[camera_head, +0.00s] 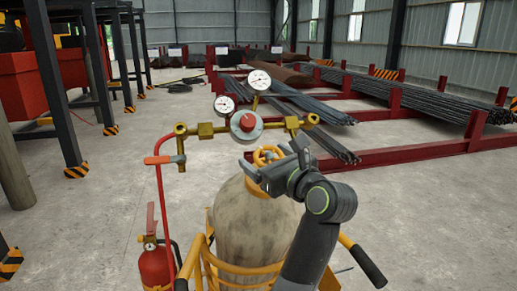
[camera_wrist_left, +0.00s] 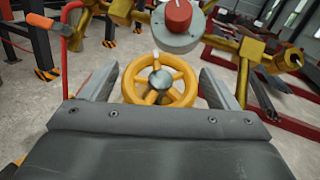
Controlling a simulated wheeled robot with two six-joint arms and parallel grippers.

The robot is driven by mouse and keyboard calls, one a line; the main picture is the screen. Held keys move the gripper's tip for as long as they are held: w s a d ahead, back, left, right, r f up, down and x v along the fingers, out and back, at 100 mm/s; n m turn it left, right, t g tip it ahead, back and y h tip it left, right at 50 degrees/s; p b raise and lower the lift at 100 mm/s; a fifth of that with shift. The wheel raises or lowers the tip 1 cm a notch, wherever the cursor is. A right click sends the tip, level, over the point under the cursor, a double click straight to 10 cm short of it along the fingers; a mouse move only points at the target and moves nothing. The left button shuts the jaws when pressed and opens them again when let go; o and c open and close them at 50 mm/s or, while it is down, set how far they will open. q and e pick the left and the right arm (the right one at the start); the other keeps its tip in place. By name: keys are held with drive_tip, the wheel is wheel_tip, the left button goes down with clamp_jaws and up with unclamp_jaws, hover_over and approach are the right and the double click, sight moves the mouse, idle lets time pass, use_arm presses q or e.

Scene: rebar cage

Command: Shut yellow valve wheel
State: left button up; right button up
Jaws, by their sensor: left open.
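The yellow valve wheel (camera_head: 262,152) sits on top of a worn beige gas cylinder (camera_head: 250,225), partly hidden by my gripper. In the left wrist view the wheel (camera_wrist_left: 148,96) shows its spokes and a grey round hub, and it lies between the two fingers. My left gripper (camera_head: 272,160) is open, with one finger on each side of the wheel. In the left wrist view the fingers of my left gripper (camera_wrist_left: 157,80) show gaps to the rim, and I cannot tell whether either touches it. My right gripper is not in view.
A brass manifold with two gauges (camera_head: 259,79) and a red regulator knob (camera_head: 247,122) stands just behind the wheel. A red hose (camera_head: 160,205) and a fire extinguisher (camera_head: 154,265) are at left. A yellow cart frame (camera_head: 205,262) surrounds the cylinder. Rebar racks (camera_head: 430,150) lie behind.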

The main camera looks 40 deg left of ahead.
use_arm(q)
drive_tip(key=shift+w+a, duration=0.2)
drive_tip(key=shift+a, duration=0.25)
drive_tip(key=shift+r, duration=0.1)
drive_tip(key=shift+s+d, duration=0.1)
drive_tip(key=c, duration=1)
drive_tip(key=shift+o, duration=0.2)
